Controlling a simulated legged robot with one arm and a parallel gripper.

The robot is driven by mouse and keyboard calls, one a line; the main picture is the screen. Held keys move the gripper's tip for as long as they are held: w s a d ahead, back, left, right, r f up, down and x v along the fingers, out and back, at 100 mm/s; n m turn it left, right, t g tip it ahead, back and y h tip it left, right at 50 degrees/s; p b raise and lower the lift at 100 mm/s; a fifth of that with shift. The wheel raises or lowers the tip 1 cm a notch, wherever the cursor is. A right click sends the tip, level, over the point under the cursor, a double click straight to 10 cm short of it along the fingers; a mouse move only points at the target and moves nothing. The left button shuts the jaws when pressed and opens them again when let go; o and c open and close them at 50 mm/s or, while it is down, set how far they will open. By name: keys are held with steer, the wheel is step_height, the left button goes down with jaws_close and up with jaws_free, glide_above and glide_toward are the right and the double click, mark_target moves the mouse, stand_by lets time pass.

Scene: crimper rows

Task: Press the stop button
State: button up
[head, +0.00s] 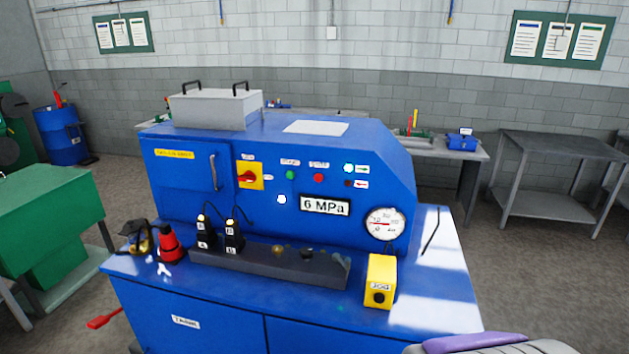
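A blue machine (270,140) stands in the middle of the head view. On its front panel a small round red button (318,178) sits right of a green button (290,175); each has a small label above, too blurred to read surely. The red one looks like the stop button. Left of them is a red rotary switch (247,176) on a yellow plate. My gripper's fingers do not show. A grey and purple part at the lower right edge may be mine. Nothing touches the red button, and the view to it is clear.
A 6 MPa display (325,206) and a round gauge (385,223) sit below the buttons. On the ledge in front are a yellow box (380,281), a dark block (270,265) with fittings, and a red bottle (170,245).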

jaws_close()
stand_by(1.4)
